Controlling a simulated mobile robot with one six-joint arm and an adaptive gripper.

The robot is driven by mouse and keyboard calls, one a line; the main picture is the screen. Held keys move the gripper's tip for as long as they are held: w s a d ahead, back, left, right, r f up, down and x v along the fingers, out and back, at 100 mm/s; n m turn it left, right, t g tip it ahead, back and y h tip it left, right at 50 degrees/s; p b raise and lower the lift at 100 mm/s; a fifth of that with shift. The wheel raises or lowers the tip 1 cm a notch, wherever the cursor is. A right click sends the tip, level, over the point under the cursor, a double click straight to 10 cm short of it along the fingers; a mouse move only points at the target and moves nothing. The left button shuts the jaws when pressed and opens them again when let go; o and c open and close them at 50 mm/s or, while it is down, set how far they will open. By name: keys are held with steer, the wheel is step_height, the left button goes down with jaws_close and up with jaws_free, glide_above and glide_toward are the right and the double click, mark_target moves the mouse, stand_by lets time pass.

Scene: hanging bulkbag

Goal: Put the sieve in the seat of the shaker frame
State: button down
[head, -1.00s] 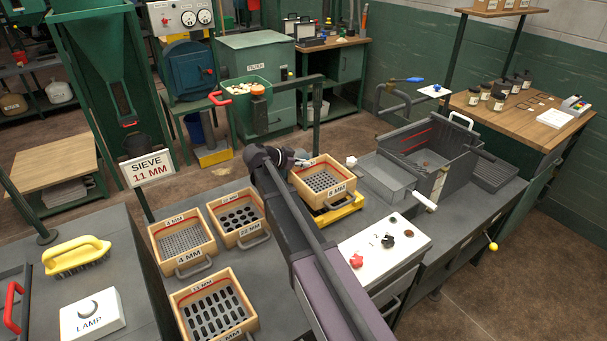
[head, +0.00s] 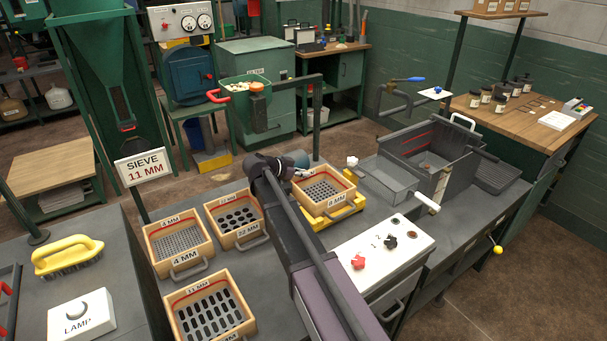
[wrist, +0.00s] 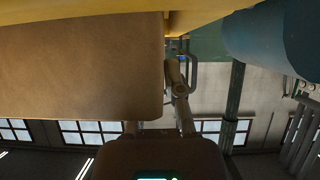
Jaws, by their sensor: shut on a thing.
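A wooden-walled sieve (head: 324,188) with a perforated grey bottom is at the yellow shaker frame (head: 330,217). Its label seems to read 8 MM, but is small. It looks level and low in the frame; I cannot tell if it is fully seated. My gripper (head: 300,163) is at its back left edge and shut on it; the fingers are mostly hidden behind my arm. In the wrist view a tan wall (wrist: 80,70), likely the sieve's side, fills the upper left, with a yellow edge above. The 11 MM sieve (head: 212,310) lies on the bench at front.
A sign (head: 144,167) reads SIEVE 11 MM. The 4 MM sieve (head: 178,242) and the 22 MM sieve (head: 235,217) lie left of my arm. A white control box (head: 375,252) with red and black knobs stands right. A grey tray (head: 390,183) is behind it.

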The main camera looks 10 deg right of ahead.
steer(key=c, duration=0.8)
jaws_free()
steer(key=shift+o, duration=0.2)
steer(key=shift+r, duration=0.15)
steer(key=shift+s+a+r+p, duration=0.1)
steer(key=shift+a+r+p, duration=0.15)
steer(key=shift+p, duration=0.15)
steer(key=p+v, duration=0.3)
steer(key=v, duration=0.3)
steer(key=shift+s+a, duration=0.15)
steer(key=shift+a, duration=0.25)
